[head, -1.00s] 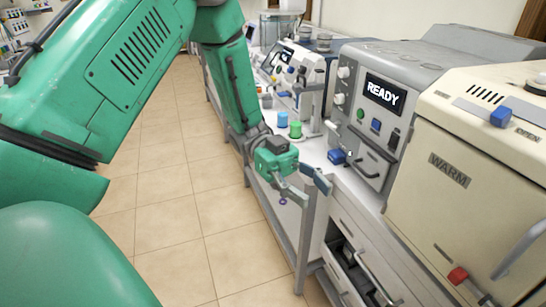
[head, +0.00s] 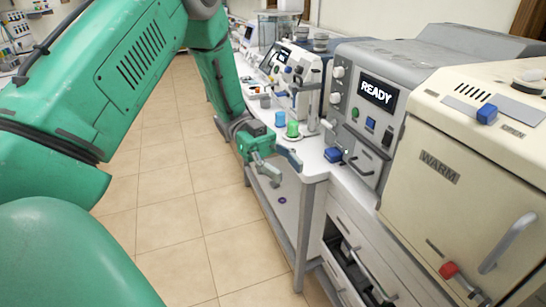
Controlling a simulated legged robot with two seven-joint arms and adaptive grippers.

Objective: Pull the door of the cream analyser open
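The cream analyser (head: 470,170) stands at the right, its front marked WARM. Its front door looks shut, with a grey bar handle (head: 508,243) at the lower right and a red-tipped lever (head: 449,270) left of the handle. My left gripper (head: 283,170) is near the middle of the head view, beside the counter's near edge, well left of the analyser and touching nothing I can see. Its two fingers are spread apart with nothing between them. My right gripper is not in view.
A grey machine (head: 375,105) reading READY stands left of the analyser. Green (head: 292,129) and blue (head: 280,119) containers stand on the counter near my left gripper. An open drawer (head: 355,268) with dark contents juts out below. The tiled floor (head: 165,195) at left is clear.

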